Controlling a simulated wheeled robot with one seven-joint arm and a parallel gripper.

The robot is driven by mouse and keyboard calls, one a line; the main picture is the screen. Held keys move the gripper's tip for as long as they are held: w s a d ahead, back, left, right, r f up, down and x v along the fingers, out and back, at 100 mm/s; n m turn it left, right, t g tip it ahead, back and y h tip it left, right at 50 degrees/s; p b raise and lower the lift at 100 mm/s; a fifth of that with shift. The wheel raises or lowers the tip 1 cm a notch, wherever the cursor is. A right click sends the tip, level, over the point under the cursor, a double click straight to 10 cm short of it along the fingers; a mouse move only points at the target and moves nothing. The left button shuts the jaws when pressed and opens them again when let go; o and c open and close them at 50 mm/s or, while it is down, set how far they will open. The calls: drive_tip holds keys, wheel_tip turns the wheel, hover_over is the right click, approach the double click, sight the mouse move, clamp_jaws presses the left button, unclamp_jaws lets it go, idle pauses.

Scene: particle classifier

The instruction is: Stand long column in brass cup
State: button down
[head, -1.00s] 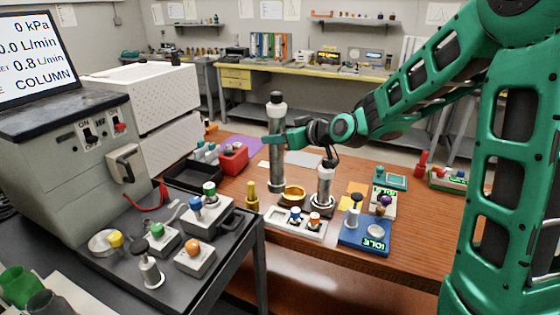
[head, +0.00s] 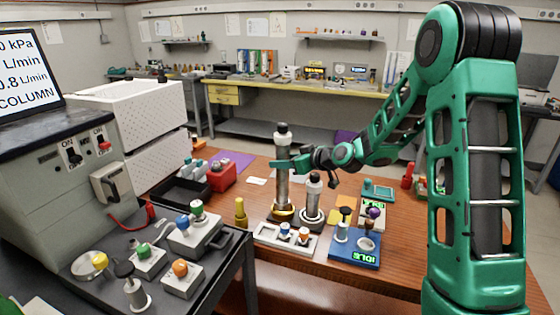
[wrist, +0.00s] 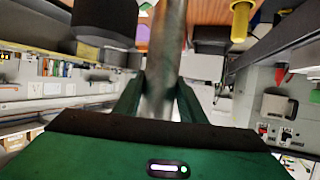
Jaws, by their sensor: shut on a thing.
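The long column (head: 282,190) is a tall grey metal tube with a dark and white cap. It stands about upright in the head view, its lower end at the brass cup (head: 283,213). The cup's gold rim shows around the column's foot; I cannot tell whether the foot rests on the cup's floor. My gripper (head: 284,164) is shut on the column's upper part, below the cap. In the wrist view the column (wrist: 166,45) runs up between the two fingers of my gripper (wrist: 158,95). The brass cup is not clearly seen there.
A shorter capped column (head: 312,200) stands close to the right of the cup. A white tray with knobs (head: 268,235) lies in front, a brass post (head: 240,212) to the left. A blue IDLE device (head: 355,252) is at right. A red box (head: 221,176) is behind left.

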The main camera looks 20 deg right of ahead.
drive_tip(key=shift+f, duration=1.3)
drive_tip(key=c, duration=1.1)
unclamp_jaws()
drive_tip(key=shift+f, duration=0.2)
drive_tip(key=v, duration=1.2)
drive_tip(key=shift+r, duration=0.2)
drive_tip(key=shift+a, duration=0.1)
